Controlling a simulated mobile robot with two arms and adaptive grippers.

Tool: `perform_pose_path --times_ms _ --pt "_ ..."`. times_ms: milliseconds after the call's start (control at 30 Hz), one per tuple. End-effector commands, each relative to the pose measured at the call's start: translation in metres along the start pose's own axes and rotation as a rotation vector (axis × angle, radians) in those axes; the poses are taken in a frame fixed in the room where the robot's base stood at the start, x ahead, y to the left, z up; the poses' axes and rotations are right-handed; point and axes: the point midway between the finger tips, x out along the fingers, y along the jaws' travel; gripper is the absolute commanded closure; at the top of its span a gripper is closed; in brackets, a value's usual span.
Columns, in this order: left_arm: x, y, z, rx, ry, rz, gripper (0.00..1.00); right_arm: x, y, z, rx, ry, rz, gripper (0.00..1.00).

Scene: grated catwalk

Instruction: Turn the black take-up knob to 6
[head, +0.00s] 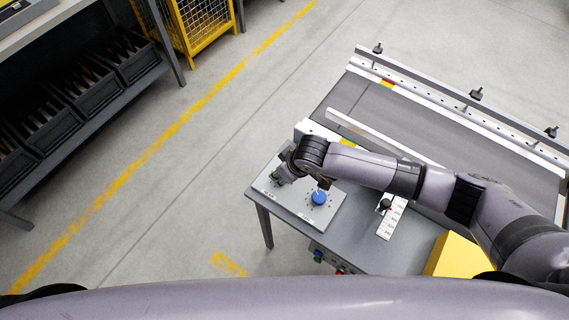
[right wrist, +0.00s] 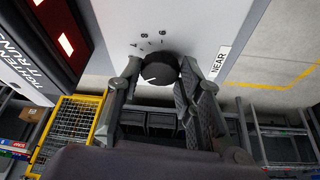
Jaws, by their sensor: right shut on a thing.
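The black take-up knob (right wrist: 158,69) stands on a light panel (right wrist: 185,22) in the right wrist view, with a few printed scale figures beside it. A pale pointer mark shows on the knob, but I cannot tell exactly which figure it faces. My right gripper (right wrist: 160,88) has a finger on each side of the knob and is shut on it. In the head view my right gripper (head: 280,174) is over the left part of the panel (head: 327,221) and hides the knob. My left gripper is not in view.
A blue knob (head: 319,198) stands on the same panel, right of the gripper. A small black knob (head: 384,204) sits by a white scale (head: 392,220). A conveyor belt (head: 400,118) lies behind. A yellow cage (head: 205,25) and shelf bins (head: 55,105) are left; floor between is clear.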

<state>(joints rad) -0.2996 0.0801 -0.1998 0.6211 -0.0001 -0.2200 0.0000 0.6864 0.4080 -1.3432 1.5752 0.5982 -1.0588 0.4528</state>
Motion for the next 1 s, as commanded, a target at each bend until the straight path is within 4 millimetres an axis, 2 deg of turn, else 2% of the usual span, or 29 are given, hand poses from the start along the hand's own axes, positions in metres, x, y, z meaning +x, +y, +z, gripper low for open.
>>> perform_pose_path --times_ms 33,100,400,700,1000 --pt "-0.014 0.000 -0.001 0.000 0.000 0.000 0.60 -0.006 -0.004 -0.001 0.045 -0.004 0.012 0.94" --pt "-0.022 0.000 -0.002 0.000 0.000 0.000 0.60 -0.005 -0.004 -0.001 0.106 -0.005 0.038 0.94" --pt "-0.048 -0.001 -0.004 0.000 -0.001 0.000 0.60 -0.003 -0.006 -0.001 0.338 -0.004 0.135 0.94" --pt "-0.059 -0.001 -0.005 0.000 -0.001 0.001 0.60 -0.001 -0.006 -0.001 0.484 -0.003 0.199 0.94" --pt "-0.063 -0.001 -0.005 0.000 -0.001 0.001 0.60 0.001 -0.005 -0.001 0.536 -0.001 0.223 0.94"
